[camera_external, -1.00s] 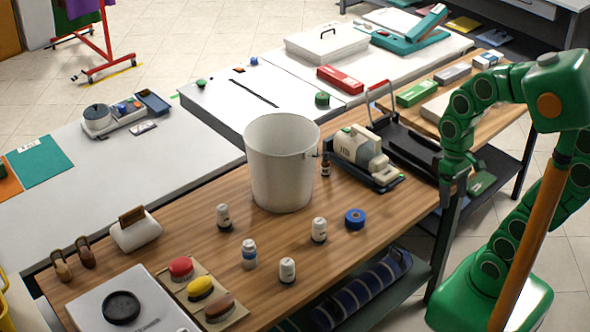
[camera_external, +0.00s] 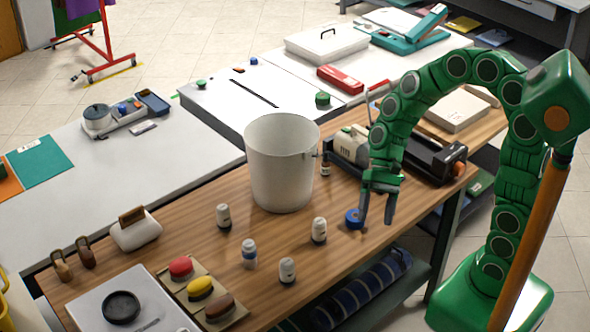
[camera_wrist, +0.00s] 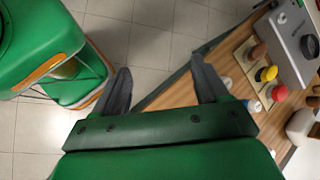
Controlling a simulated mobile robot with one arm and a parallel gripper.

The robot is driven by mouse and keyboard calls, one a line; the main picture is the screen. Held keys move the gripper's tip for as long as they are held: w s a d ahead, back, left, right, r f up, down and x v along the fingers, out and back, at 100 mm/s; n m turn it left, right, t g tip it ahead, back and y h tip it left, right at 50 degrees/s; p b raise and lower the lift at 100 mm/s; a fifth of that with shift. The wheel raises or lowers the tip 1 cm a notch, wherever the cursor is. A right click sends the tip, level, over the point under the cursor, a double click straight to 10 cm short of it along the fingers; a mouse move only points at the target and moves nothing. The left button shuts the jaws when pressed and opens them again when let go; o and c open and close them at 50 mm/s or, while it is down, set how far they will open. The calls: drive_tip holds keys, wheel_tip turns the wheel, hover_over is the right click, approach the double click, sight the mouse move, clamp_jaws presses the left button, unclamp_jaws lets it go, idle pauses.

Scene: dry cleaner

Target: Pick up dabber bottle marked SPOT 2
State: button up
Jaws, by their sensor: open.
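My gripper (camera_external: 375,222) is open and empty, fingers down, right of the nearest bottle beside the blue tape roll. In the wrist view the open fingers (camera_wrist: 161,66) show floor between them, and a bottle (camera_wrist: 252,105) stands to their right.
A tall white bucket (camera_external: 282,165) stands behind the bottles. Coloured brushes (camera_external: 200,288) sit on a tray at the front left. A steamer-like machine (camera_external: 349,145) stands behind my gripper.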

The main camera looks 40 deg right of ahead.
drive_tip(key=w+a+f+m+y, duration=0.3)
drive_tip(key=w+a+f+m, duration=0.2)
drive_tip(key=w+a, duration=0.3)
drive_tip(key=m+t+y, duration=0.1)
drive_tip(key=m+y, duration=0.2)
drive_tip(key=m, duration=0.2)
approach(289, 259)
drive_tip(key=x, duration=0.4)
drive_tip(key=shift+x, duration=3.65)
drive_tip(key=c, duration=1.1)
drive_tip(key=shift+c, duration=0.2)
